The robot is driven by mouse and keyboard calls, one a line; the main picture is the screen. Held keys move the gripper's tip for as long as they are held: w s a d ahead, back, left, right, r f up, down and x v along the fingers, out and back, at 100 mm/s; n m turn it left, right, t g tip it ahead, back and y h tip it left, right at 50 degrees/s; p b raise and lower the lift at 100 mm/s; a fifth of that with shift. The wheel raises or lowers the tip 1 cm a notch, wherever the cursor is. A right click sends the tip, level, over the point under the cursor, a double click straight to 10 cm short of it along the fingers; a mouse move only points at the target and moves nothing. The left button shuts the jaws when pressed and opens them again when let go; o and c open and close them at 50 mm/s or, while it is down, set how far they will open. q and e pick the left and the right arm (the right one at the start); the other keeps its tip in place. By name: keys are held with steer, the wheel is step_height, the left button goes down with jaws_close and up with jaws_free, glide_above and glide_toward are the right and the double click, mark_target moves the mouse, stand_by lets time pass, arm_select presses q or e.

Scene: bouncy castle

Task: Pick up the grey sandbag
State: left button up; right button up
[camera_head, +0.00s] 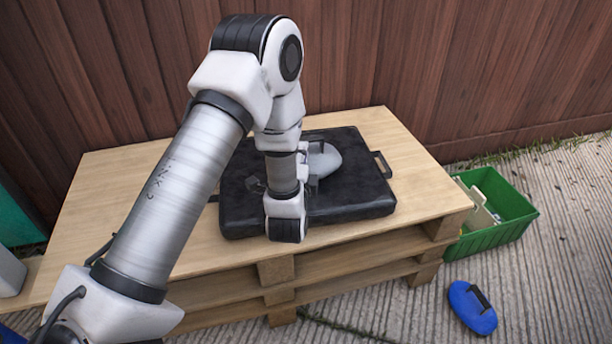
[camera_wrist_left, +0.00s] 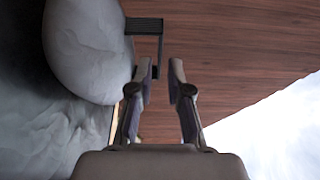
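The grey sandbag (camera_head: 326,160) lies on a black padded case (camera_head: 350,205) on top of a wooden pallet. In the left wrist view the grey sandbag (camera_wrist_left: 88,50) fills the upper left, with its dark strap handle (camera_wrist_left: 145,26) sticking out to the right. My left gripper (camera_wrist_left: 161,64) is open at the handle. The handle's long side appears in line with the gap between the fingertips; I cannot tell how deep it sits between them. In the head view my left arm hides the fingers and part of the bag. My right gripper is not in view.
The pallet top (camera_head: 110,190) has bare wood around the case. A wooden fence (camera_head: 400,60) stands close behind. A green crate (camera_head: 492,238) with items inside and a blue sandbag (camera_head: 470,308) are on the ground at right.

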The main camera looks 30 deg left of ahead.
mark_target(306, 139)
arm_select(q)
steer(key=b+x, duration=0.2)
steer(key=x, duration=0.3)
steer(key=shift+w+f, duration=0.1)
steer(key=shift+w, duration=0.2)
steer(key=shift+w+a, duration=0.1)
steer(key=shift+w, duration=0.15)
jaws_close()
steer(key=shift+r, duration=0.2)
steer(key=shift+r, duration=0.1)
